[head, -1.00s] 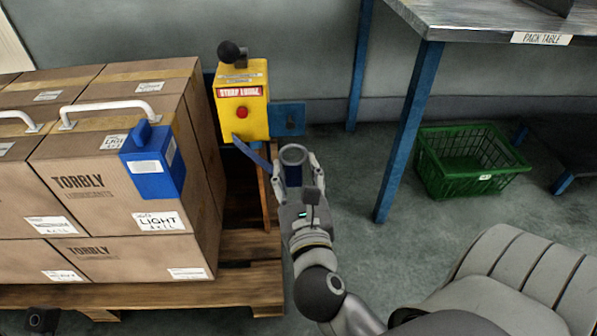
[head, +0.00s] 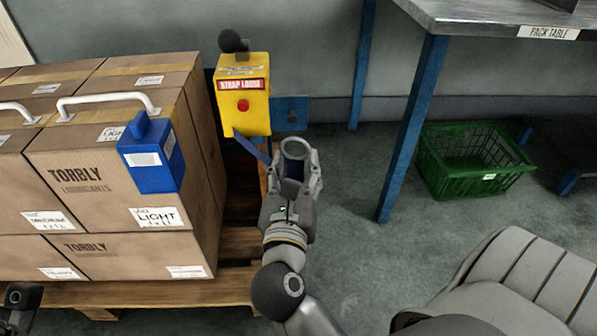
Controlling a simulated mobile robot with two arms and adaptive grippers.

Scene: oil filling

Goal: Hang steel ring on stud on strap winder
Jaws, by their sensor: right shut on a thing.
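The yellow strap winder (head: 243,118) stands behind the right end of the cartons, with a red button and a dark knob on top. A blue plate (head: 277,113) sticks out from its right side and carries a small dark stud (head: 292,114). My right gripper (head: 295,165) is shut on the grey steel ring (head: 296,140). The ring is below the stud in the picture and apart from it. A blue strap (head: 252,148) runs from the winder towards the ring; its end is partly hidden by the gripper. A dark part of my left gripper (head: 22,297) shows at the lower left edge; its jaws are unclear.
Stacked cartons (head: 100,185) with white handles and a blue box (head: 152,160) sit on a wooden pallet (head: 190,291) at left. The pack table (head: 475,22), with blue legs, stands at right. A green crate (head: 470,175) is on the floor beneath it.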

